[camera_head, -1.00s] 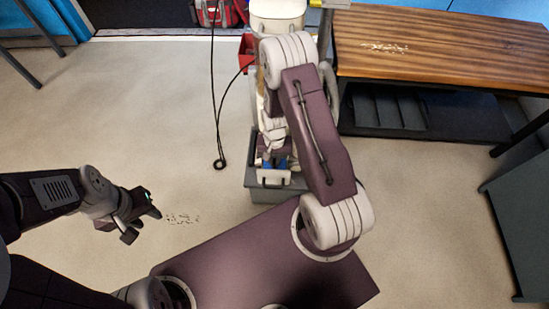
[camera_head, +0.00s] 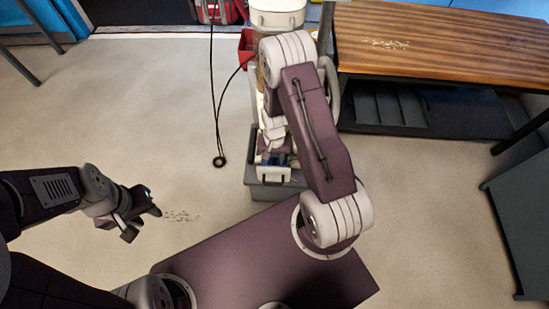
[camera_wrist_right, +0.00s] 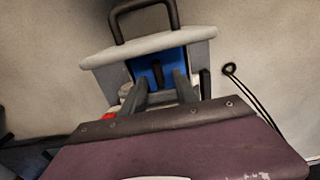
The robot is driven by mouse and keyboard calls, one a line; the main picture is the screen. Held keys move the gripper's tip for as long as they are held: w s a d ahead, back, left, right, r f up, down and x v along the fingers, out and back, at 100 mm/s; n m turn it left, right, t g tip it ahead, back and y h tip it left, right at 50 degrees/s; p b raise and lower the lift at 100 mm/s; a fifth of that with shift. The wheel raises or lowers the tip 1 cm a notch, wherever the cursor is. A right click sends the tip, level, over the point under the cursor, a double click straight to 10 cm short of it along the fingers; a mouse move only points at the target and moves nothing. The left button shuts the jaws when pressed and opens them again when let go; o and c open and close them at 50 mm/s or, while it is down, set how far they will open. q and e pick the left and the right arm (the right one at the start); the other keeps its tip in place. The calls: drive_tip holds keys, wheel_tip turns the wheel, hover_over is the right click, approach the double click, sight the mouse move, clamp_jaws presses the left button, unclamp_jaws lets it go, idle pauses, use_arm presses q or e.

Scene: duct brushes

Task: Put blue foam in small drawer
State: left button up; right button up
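Blue foam (camera_wrist_right: 172,68) shows in the right wrist view inside a small drawer with a pale front (camera_wrist_right: 150,45) and a dark handle. Some blue also shows in the head view, mostly hidden by my right arm. The drawer front (camera_head: 273,174) is at the top of a grey cabinet there. My right gripper (camera_wrist_right: 162,88) is over the drawer, its fingers apart, with the blue beyond and between them. I cannot tell whether it touches the foam. My left gripper (camera_head: 143,222) is open and empty, above the floor far to the left.
The grey cabinet (camera_head: 272,193) stands in front of my base. A wooden bench (camera_head: 460,55) is at the back right and a red bin (camera_head: 246,48) is behind the cabinet.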

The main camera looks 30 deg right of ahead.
drive_tip(key=s+a+r+p, duration=0.2)
drive_tip(key=r+p, duration=0.8)
drive_tip(key=r, duration=0.5)
drive_tip(key=shift+s, duration=0.55)
drive_tip(key=shift+w+r, duration=0.1)
